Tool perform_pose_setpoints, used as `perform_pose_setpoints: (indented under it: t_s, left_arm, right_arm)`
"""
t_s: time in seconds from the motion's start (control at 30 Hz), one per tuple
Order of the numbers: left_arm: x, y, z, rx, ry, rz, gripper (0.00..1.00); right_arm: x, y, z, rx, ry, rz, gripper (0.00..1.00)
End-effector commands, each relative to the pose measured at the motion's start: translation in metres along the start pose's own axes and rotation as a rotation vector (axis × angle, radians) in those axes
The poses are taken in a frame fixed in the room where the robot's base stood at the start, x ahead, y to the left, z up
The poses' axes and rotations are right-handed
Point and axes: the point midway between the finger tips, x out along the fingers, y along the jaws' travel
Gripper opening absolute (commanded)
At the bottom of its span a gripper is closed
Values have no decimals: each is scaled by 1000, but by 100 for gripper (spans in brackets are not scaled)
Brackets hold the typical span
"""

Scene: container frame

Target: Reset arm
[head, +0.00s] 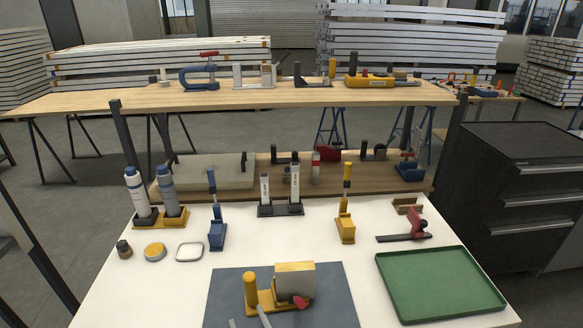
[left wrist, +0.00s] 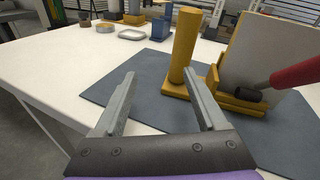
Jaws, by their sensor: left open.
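My left gripper (head: 247,315) enters at the bottom edge of the head view, near the front edge of the dark mat (head: 225,295). In the left wrist view my left gripper (left wrist: 160,75) has its two grey fingers spread wide with nothing between them. Beyond and to the right stands a yellow fixture with an upright cylinder (left wrist: 184,45) and a pale block (left wrist: 270,55) clamped by a red-handled part (left wrist: 298,74). The fixture (head: 252,290) sits on the mat in the head view. My right gripper is in neither view.
A green tray (head: 385,285) lies right of the mat. Two bottles (head: 136,190) in a yellow holder, a round tin (head: 154,251) and a square tin (head: 190,251) stand left. Blue (head: 217,236) and yellow (head: 346,230) tool stands are farther back. White table (head: 120,300) is bare at front left.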

Motion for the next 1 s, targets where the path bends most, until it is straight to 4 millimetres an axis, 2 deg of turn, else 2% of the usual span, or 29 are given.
perform_pose_setpoints:
  t_s: [0.03, 0.2, 0.3, 0.43, 0.57, 0.7, 0.83, 1.0]
  left_arm:
    - [5, 17, 12, -103, 48, 53, 74]
    - [6, 78, 32, -600, 230, 292, 74]
    - [-7, 107, 40, -908, 302, 453, 74]
    - [-34, 134, 51, -1318, 357, 679, 74]
    - [-69, 146, 64, -1725, 372, 915, 74]
    - [-100, 146, 76, -2081, 358, 1133, 74]
    - [-118, 141, 83, -2286, 340, 1266, 74]
    - [-126, 137, 86, -2375, 332, 1328, 74]
  right_arm:
    - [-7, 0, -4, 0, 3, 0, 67]
    - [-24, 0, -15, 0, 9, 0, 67]
    - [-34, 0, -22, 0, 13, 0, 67]
    - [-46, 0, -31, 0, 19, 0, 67]
    - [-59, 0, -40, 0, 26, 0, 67]
    - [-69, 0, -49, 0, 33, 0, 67]
    - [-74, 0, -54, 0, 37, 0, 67]
    - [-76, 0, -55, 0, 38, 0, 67]
